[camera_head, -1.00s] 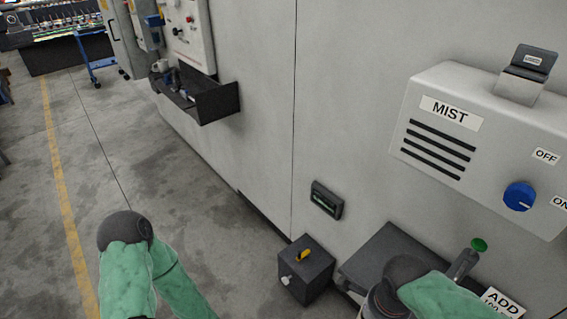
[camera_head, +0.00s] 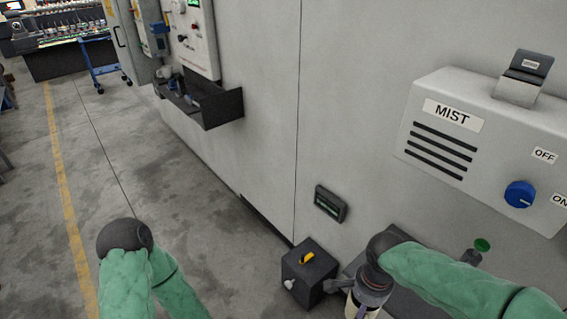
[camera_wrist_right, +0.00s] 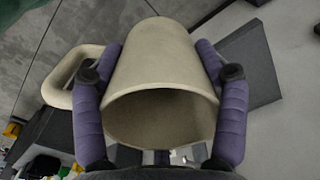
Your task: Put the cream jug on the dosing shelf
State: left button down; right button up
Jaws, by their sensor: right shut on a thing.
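The cream jug (camera_wrist_right: 160,70) fills the middle of the right wrist view, its wide open mouth toward the camera and its loop handle on the left. My right gripper (camera_wrist_right: 160,95) is shut on the jug, one purple finger along each side. In the head view a small part of the jug (camera_head: 360,308) shows at the bottom edge below my right gripper (camera_head: 370,290). A dark flat shelf (camera_head: 408,305) juts from the machine wall behind my right arm, which partly hides it. I cannot tell for certain that it is the dosing shelf. My left gripper is outside the view.
A dark box (camera_head: 308,272) with a yellow knob stands just left of my right gripper. The MIST unit (camera_head: 440,135) with a blue knob (camera_head: 519,194) projects from the wall above my right arm. Another dark wall tray (camera_head: 220,108) is farther back. The floor at left is clear.

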jog(key=w+a+f+n, duration=0.1)
jog(key=w+f+n, duration=0.9)
jog(key=w+n, duration=0.1)
jog(key=shift+w+a+f+n, duration=0.15)
jog(key=shift+f+n, duration=0.1)
jog(key=shift+n, duration=0.15)
